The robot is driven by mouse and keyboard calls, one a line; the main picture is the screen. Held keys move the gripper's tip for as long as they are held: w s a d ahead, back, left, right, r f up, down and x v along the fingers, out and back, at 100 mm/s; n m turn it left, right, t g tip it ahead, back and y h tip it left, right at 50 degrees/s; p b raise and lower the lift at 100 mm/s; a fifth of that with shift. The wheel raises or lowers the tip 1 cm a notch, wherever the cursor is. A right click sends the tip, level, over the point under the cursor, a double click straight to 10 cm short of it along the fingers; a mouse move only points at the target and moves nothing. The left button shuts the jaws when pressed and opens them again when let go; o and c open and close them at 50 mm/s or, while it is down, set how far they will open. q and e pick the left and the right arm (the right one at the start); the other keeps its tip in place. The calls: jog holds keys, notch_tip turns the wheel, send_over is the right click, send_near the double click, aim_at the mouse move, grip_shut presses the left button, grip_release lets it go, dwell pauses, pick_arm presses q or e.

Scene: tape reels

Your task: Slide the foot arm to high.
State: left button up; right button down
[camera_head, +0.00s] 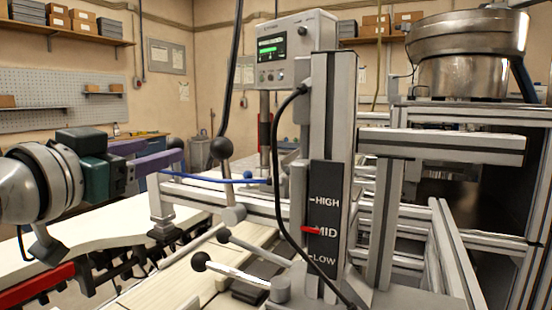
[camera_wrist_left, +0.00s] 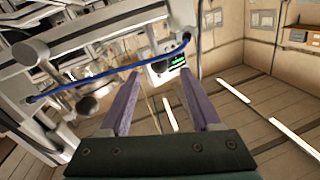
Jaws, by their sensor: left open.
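A vertical column carries a dark scale plate (camera_head: 324,215) marked HIGH, MID and LOW. Its red pointer (camera_head: 312,229) stands at MID. Two levers with black ball knobs reach left from the column's lower part: a lower knob (camera_head: 200,262) and an upper knob (camera_head: 223,236). Another lever with a black knob (camera_head: 222,148) stands upright left of the column. I cannot tell which part is the foot arm. My left gripper (camera_head: 179,150) is open and empty, left of the upright lever and apart from it. Its purple fingers also show in the left wrist view (camera_wrist_left: 160,75).
A thin blue rod (camera_head: 205,180) runs below my left fingers, toward the column. A black cable (camera_head: 280,185) hangs along the column. A control box (camera_head: 290,50) stands behind, and a metal bowl (camera_head: 465,55) is at back right. Aluminium rails (camera_head: 440,143) crowd the right.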

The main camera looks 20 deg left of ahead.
pick_arm(q)
jog(key=w, duration=0.9)
jog(key=shift+a, duration=0.45)
grip_shut()
jog(key=shift+r, duration=0.1)
dwell(0.7)
